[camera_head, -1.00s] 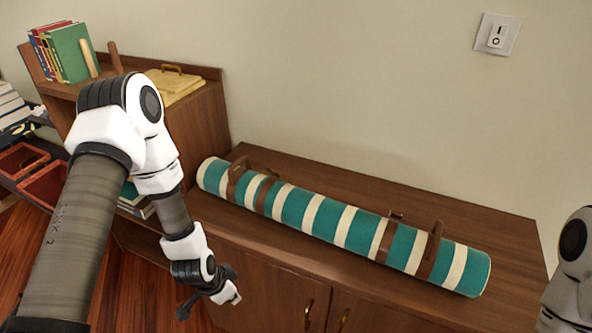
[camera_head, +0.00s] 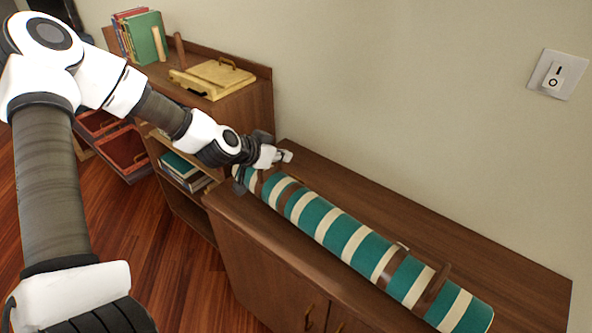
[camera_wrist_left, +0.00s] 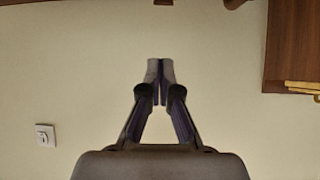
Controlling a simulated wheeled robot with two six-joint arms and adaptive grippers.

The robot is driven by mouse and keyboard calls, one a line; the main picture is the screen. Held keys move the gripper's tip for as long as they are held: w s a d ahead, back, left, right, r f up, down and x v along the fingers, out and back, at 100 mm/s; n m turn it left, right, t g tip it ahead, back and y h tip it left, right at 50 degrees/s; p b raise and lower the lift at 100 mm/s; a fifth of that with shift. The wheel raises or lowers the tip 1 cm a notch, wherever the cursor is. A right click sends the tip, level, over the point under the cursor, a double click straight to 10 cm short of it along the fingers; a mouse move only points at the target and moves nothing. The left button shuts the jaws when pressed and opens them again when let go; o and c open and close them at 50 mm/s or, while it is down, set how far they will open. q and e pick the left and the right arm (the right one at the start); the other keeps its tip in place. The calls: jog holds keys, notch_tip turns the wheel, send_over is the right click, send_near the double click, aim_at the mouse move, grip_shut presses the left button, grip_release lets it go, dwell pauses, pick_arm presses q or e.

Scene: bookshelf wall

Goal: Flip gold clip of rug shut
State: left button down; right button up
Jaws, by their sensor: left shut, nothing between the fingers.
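A rolled rug (camera_head: 338,230), striped teal and cream, lies lengthwise on the wooden cabinet. Brown straps (camera_head: 392,268) go around it, and a brown handle (camera_head: 437,285) stands up near its right end. My left gripper (camera_head: 284,157) is shut and empty, by the far-left end of the roll; its wrist hides part of that end and the left handle. In the left wrist view the closed fingertips (camera_wrist_left: 161,64) point at the bare wall. I cannot make out a gold clip for certain; a small pale piece (camera_head: 402,246) shows by the right strap. My right gripper is not in view.
A higher shelf (camera_head: 245,98) on the left holds books (camera_head: 147,38) and a yellow case (camera_head: 212,78). Red bins (camera_head: 122,152) stand lower left. A light switch (camera_head: 555,76) is on the wall. The cabinet top (camera_head: 500,262) behind the rug is clear.

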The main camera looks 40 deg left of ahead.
aim_at(294, 176)
pick_arm(q)
jog(key=w+f, duration=0.1)
jog(key=f, duration=0.1)
jog(key=w+f, duration=0.2)
jog(key=f, duration=0.1)
jog(key=w+f+b, duration=0.1)
jog(key=f, duration=0.1)
jog(key=shift+w+d+f, duration=0.15)
jog(key=shift+w+f, duration=0.05)
jog(key=shift+f, duration=0.1)
jog(key=shift+s+f, duration=0.1)
jog(key=shift+s, duration=0.1)
jog(key=shift+w+d+f, duration=0.1)
jog(key=shift+w, duration=0.1)
jog(key=shift+s, duration=0.1)
